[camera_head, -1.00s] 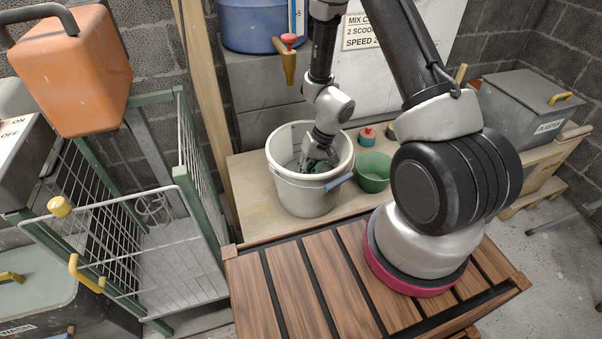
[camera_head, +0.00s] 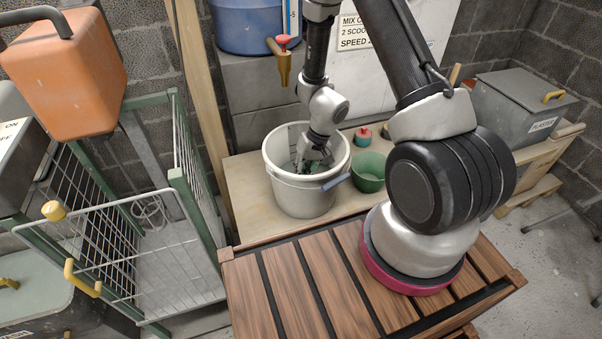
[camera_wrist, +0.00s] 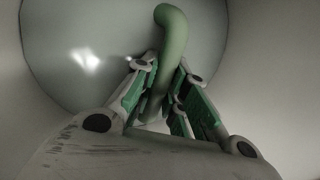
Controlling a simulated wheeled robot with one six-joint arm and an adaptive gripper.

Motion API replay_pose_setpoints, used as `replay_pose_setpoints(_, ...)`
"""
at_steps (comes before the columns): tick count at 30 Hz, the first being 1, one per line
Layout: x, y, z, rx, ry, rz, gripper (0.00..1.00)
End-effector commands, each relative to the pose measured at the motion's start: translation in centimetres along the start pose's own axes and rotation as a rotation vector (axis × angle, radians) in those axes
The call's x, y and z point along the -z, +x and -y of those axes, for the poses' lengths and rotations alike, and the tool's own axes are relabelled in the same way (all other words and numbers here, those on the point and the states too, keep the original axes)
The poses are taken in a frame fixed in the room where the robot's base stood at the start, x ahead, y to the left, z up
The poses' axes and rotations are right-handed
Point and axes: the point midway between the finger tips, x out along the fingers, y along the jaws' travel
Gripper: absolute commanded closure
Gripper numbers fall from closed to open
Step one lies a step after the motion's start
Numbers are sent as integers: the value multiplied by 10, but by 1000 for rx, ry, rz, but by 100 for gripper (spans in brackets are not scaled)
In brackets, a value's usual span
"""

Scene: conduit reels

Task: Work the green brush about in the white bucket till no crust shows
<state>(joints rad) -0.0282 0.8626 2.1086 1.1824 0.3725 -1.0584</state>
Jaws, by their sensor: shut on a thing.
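The white bucket (camera_head: 302,196) stands upright on the wooden bench. My gripper (camera_head: 312,163) reaches down into it, below the rim. In the wrist view my gripper (camera_wrist: 163,92) has its green-padded fingers closed around the green brush (camera_wrist: 171,45), of which a smooth, bent handle shows. The brush's bristles are hidden. The bucket's pale inner surface (camera_wrist: 85,45) shows a bright glint beyond the fingers. I make out no clear crust there; much of the inside is hidden or dim.
A green bowl (camera_head: 369,174) stands close to the bucket's right, with a small red-topped teal item (camera_head: 363,137) behind it. A brass tap (camera_head: 281,62) hangs from the blue tank (camera_head: 250,25) above the bucket. A wire cart (camera_head: 140,225) stands left.

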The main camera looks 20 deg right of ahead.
Motion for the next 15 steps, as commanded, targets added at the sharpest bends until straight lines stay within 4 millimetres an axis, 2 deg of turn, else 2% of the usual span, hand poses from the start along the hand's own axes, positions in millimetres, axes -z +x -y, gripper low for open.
replay_pose_setpoints(6, 0, 5, 6, 0, 0, 0, 100)
replay_pose_setpoints(15, 0, 1, 7, 0, -2, -2, 100)
